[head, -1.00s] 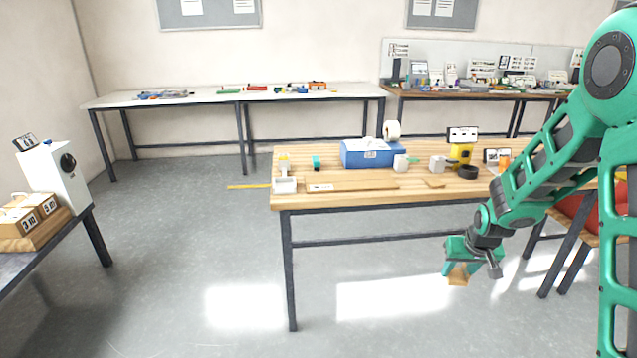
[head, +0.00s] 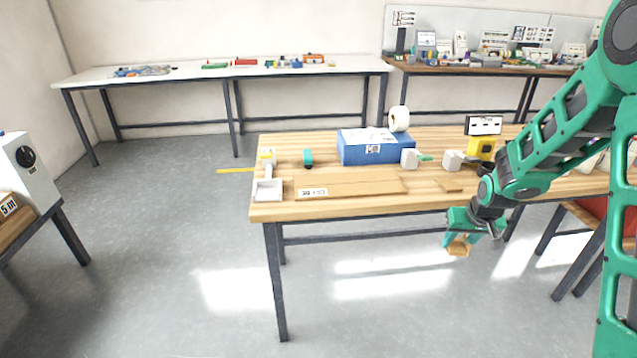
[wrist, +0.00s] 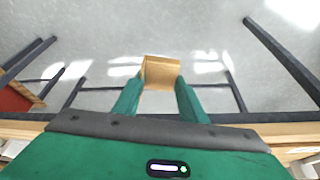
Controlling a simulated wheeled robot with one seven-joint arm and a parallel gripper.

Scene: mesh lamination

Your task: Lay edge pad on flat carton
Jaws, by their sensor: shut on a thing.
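My gripper (head: 461,240) is shut on a small tan cardboard edge pad (head: 458,249), held in the air in front of the wooden table's front edge, lower than the tabletop. In the wrist view the edge pad (wrist: 160,73) sits between the two green fingers, looking bent or angled in shape. The flat carton (head: 350,187) is a long brown sheet lying on the table near the front edge, with a white printed label at its left end. It is left of my gripper and apart from it. A second small tan piece (head: 448,186) lies on the table right of the carton.
The wooden table (head: 330,141) also holds a blue box (head: 375,147), a white tape roll (head: 399,118), a white-grey tool (head: 268,188), a teal item (head: 308,158) and a yellow device (head: 483,148). Open floor lies in front of the table.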

